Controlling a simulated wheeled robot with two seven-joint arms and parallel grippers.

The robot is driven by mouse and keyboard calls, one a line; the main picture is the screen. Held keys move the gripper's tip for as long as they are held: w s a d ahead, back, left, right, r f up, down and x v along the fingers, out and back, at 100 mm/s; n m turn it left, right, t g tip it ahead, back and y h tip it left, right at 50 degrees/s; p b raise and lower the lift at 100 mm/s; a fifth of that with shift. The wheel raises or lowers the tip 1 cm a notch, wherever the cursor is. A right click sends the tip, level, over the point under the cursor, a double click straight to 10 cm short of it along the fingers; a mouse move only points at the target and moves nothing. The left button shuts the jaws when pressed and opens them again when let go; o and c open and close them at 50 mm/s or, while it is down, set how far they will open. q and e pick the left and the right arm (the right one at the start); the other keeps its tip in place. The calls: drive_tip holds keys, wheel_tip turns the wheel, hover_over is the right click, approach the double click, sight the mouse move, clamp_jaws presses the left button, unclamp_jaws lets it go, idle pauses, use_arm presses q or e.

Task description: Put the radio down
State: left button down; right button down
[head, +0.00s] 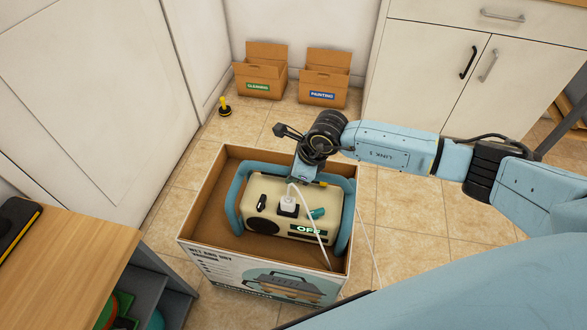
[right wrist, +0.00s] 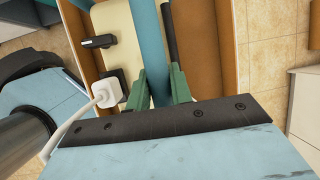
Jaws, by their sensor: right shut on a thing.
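The radio (head: 268,193) has a beige body, a dark round speaker, a green display that seems to read "OFF", and thick blue side bars. It sits upright within the walls of a large open cardboard box (head: 215,262); whether it touches the bottom is hidden. A white plug (head: 288,205) with a white cord is on its top face. My right gripper (head: 311,180) reaches in from above at the radio's far edge. In the right wrist view its green fingers (right wrist: 160,88) are shut around a blue bar (right wrist: 148,35) of the radio. My left gripper is not in view.
Two small open boxes, a green-labelled one (head: 260,72) and a blue-labelled one (head: 325,78), stand by the back wall. A small yellow and black object (head: 225,107) is on the floor. A wooden-topped shelf unit (head: 70,250) is at lower left. Tiled floor (head: 410,215) is free at right.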

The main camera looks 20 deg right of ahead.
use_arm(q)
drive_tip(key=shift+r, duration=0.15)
use_arm(e)
drive_tip(key=shift+w+r, duration=0.15)
drive_tip(key=shift+w, duration=0.05)
drive_tip(key=c, duration=1.6)
unclamp_jaws()
drive_tip(key=shift+s+f, duration=0.2)
drive_tip(key=o, duration=0.3)
drive_tip(key=shift+o, duration=0.2)
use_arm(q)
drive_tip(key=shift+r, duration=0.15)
use_arm(e)
drive_tip(key=shift+r, duration=0.15)
drive_tip(key=p+v, duration=0.3)
drive_tip(key=v, duration=0.7)
drive_tip(key=shift+s+r+p, duration=0.1)
drive_tip(key=shift+r+p, duration=0.25)
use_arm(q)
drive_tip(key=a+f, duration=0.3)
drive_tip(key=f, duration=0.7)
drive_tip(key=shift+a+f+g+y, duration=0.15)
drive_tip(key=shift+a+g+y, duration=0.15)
use_arm(e)
drive_tip(key=shift+s+d+r, duration=0.2)
drive_tip(key=shift+s+r, duration=0.05)
drive_tip(key=shift+r, duration=0.35)
